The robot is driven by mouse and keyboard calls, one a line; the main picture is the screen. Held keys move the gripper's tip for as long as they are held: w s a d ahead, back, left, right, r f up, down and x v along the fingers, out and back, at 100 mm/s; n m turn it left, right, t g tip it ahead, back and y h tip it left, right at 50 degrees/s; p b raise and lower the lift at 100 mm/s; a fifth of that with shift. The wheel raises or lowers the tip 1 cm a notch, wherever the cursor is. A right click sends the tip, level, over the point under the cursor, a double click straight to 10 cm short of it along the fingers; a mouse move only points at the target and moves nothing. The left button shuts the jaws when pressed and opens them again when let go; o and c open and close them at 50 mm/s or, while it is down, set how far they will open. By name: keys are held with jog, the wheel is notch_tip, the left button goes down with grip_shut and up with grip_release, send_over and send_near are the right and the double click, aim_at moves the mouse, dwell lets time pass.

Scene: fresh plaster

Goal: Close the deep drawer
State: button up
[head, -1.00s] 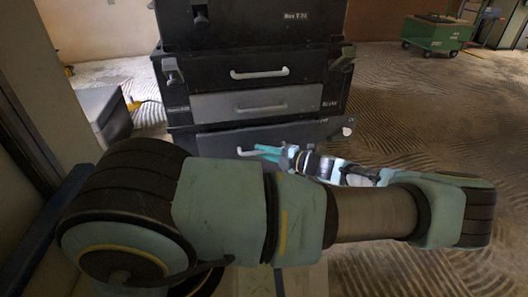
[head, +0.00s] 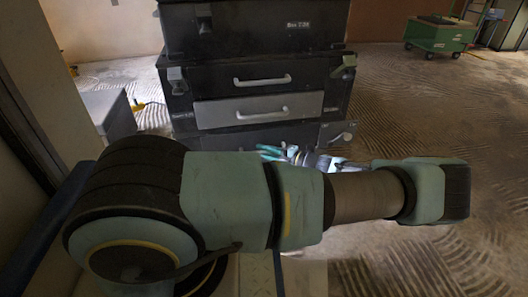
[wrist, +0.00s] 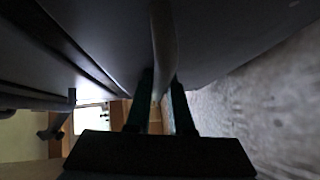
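The deep drawer (head: 334,134) is the lowest one in the black drawer chest. Its grey front shows in the head view above my arm, which hides its lower part and its handle. How far it stands out is hard to tell. In the wrist view the dark drawer front (wrist: 225,35) fills the top. Its bar handle (wrist: 163,45) runs down between my two fingers. My gripper (wrist: 162,95) has them close together, one on each side of the bar, and seems shut on it. In the head view my gripper (head: 273,152) is partly hidden at the drawer front.
Above the deep drawer are a grey drawer (head: 258,109) and a black drawer (head: 250,77), both seemingly flush. A black box (head: 250,27) sits on top. A grey cabinet (head: 108,112) stands at the left. A green cart (head: 438,35) is far right, with open floor before it.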

jog(key=p+v, duration=0.3)
jog(key=v, duration=0.7)
jog(key=shift+s+d+p, duration=0.2)
jog(key=shift+d+p, duration=0.1)
jog(key=shift+p, duration=0.05)
